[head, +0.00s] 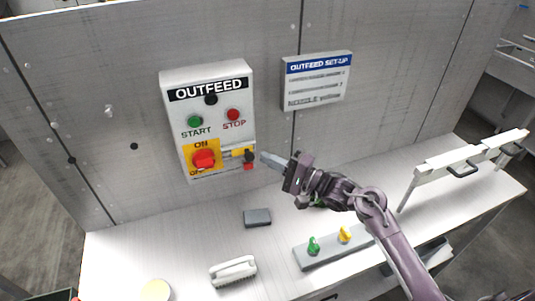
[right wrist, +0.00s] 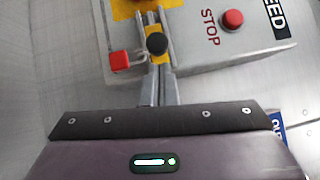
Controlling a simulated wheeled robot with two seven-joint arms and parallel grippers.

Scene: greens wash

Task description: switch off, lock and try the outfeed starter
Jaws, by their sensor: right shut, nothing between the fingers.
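The OUTFEED starter (head: 220,140) is a pale box on the upright grey panel. It has a green START button (head: 195,121), a red STOP button (head: 233,114) and a red rotary switch (head: 204,159) on a yellow ON/OFF plate; I cannot tell which mark the switch points at. To its right is a slide with a black knob (right wrist: 157,43). A red padlock (right wrist: 120,61) with a metal shackle sits beside the knob; whether it is locked is unclear. My right gripper (right wrist: 160,85) is shut and empty, its tips close to the knob. My left gripper is out of view.
An OUTFEED SET-UP sign (head: 317,82) is on the panel. On the bench are a dark grey block (head: 257,217), a white brush (head: 233,271) and a grey rack (head: 325,253) with green and yellow pieces. A rail with black handles (head: 470,158) stands at right.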

